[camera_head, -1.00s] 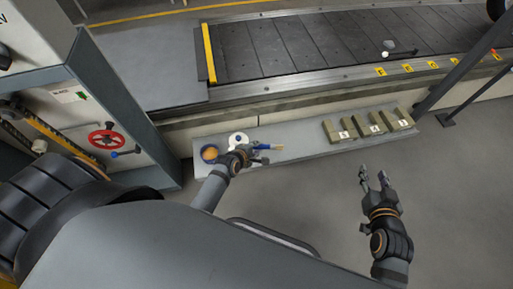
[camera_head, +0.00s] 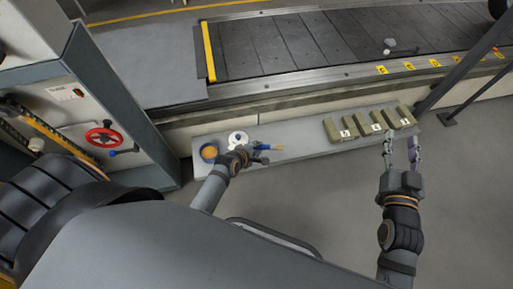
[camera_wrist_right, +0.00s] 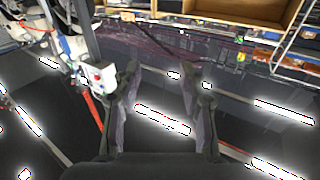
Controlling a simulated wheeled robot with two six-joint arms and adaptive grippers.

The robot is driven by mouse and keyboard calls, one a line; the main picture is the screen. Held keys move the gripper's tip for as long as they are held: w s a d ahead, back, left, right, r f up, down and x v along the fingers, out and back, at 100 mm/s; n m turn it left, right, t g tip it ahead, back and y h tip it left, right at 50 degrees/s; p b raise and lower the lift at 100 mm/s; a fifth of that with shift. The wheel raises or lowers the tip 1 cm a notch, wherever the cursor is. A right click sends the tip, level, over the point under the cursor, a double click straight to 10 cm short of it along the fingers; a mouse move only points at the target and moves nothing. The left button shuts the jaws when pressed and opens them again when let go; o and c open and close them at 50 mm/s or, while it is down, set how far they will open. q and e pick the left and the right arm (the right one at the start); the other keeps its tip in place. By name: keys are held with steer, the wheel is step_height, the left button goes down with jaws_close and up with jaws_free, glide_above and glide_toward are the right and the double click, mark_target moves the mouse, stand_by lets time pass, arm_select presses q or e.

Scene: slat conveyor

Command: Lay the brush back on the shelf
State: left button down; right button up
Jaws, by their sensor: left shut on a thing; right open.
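The brush (camera_head: 272,148), small with blue and pale tan parts, shows at the fingers of my left gripper (camera_head: 260,153). That gripper is shut on it, over the left half of the grey shelf (camera_head: 305,143). The brush lies roughly level and points right; its gripped part is hidden by the fingers. I cannot tell whether it touches the shelf. My right gripper (camera_head: 401,147) is open and empty, at the front right of the shelf below the blocks. Its spread fingers also show in the right wrist view (camera_wrist_right: 160,85).
A tin with orange contents (camera_head: 209,152) and a white round thing (camera_head: 238,138) stand beside my left gripper. Several numbered olive blocks (camera_head: 373,131) fill the shelf's right part. The conveyor (camera_head: 300,50) runs behind; a red handwheel (camera_head: 104,136) is at left.

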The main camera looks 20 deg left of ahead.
arm_select(q)
step_height(320, 180, down, 2)
steer(key=shift+f+b, duration=0.2)
steer(key=shift+b, duration=0.45)
steer(key=shift+f, duration=0.1)
arm_select(e)
step_height(320, 180, up, 13)
steer(key=s+t, duration=0.2)
steer(key=t, duration=0.4)
steer(key=shift+n+y, duration=0.3)
steer(key=shift+y, duration=0.1)
arm_select(q)
steer(key=shift+f, duration=0.25)
arm_select(e)
steer(key=shift+f, duration=0.15)
